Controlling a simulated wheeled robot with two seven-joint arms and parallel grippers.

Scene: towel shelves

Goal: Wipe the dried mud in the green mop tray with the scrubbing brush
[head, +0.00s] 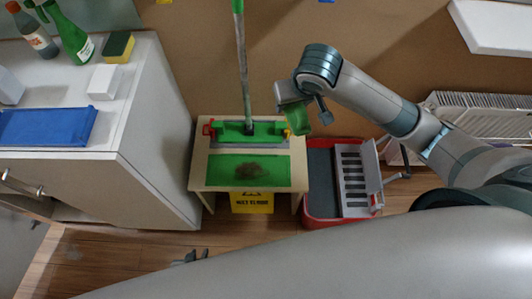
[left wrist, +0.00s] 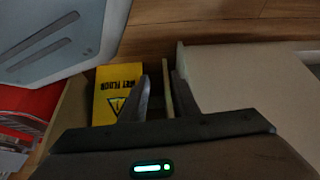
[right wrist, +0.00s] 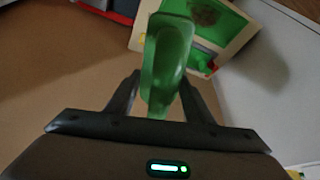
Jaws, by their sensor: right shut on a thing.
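The green mop tray (head: 222,175) lies on a small wooden stand, with a brown patch of dried mud (head: 250,171) near its middle. The mud also shows at the top of the right wrist view (right wrist: 205,12). My right gripper (head: 290,103) is shut on the green scrubbing brush (head: 296,118), held in the air to the right of the tray and apart from it. The brush fills the space between the fingers in the right wrist view (right wrist: 166,65). My left gripper (head: 190,257) is low near the floor, its fingers apart with nothing gripped (left wrist: 160,100).
A mop (head: 242,65) stands upright behind the tray on the wooden stand (head: 198,174). A yellow wet-floor sign (head: 252,203) is below it. A red bucket (head: 322,214) with a grey wringer stands right. A white cabinet (head: 150,150) with bottles and a sponge stands left.

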